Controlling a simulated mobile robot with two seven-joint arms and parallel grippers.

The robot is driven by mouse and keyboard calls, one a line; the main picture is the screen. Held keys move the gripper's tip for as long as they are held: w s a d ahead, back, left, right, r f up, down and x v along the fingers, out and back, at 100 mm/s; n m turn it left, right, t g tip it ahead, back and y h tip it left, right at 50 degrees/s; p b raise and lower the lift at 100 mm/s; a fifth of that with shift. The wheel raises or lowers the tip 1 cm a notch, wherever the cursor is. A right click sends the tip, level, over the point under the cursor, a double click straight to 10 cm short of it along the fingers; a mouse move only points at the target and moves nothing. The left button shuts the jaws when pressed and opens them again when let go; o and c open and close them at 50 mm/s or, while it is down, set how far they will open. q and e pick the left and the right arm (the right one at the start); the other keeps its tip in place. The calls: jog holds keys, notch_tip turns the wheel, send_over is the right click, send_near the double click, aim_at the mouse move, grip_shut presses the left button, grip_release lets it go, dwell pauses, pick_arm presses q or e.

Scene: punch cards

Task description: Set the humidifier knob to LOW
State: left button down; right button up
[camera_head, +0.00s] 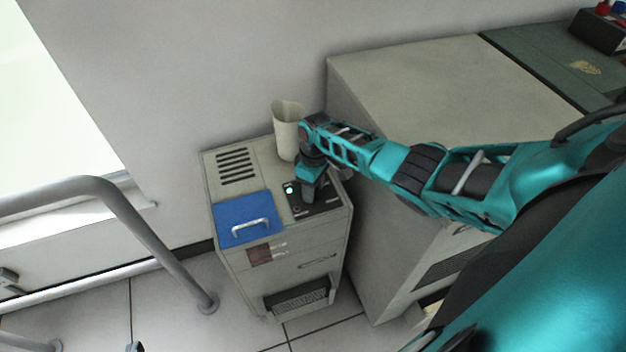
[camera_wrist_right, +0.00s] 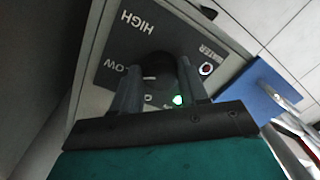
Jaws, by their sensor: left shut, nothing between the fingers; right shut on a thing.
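The humidifier (camera_head: 226,190) is a beige cabinet with a dark control panel (camera_head: 325,204) on its top right. In the right wrist view the panel (camera_wrist_right: 117,50) reads HIGH, LOW and WATER, with another label partly hidden. My right gripper (camera_head: 306,197) is over the panel, shut on the black knob (camera_wrist_right: 158,66), with one finger on each side of it. Where the knob points cannot be told. A green light (camera_wrist_right: 178,100) is lit beside the fingers. Only a small tip of my left gripper (camera_head: 135,347) shows at the bottom edge, shut and empty, far from the humidifier.
A white cup (camera_head: 287,130) stands on the humidifier behind my right wrist. A blue lid (camera_head: 240,215) with a handle is left of the panel. A large beige cabinet (camera_head: 420,80) stands close on the right. A grey rail (camera_head: 150,240) is at the left.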

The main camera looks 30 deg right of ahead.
jog(key=o, duration=1.1)
jog(key=shift+c, duration=0.2)
jog(key=shift+r, duration=0.1)
notch_tip(320, 180, up, 13)
jog(key=shift+w+d+p, duration=0.2)
jog(key=shift+d+p, duration=0.1)
jog(key=shift+d, duration=0.05)
jog(key=shift+f, duration=0.25)
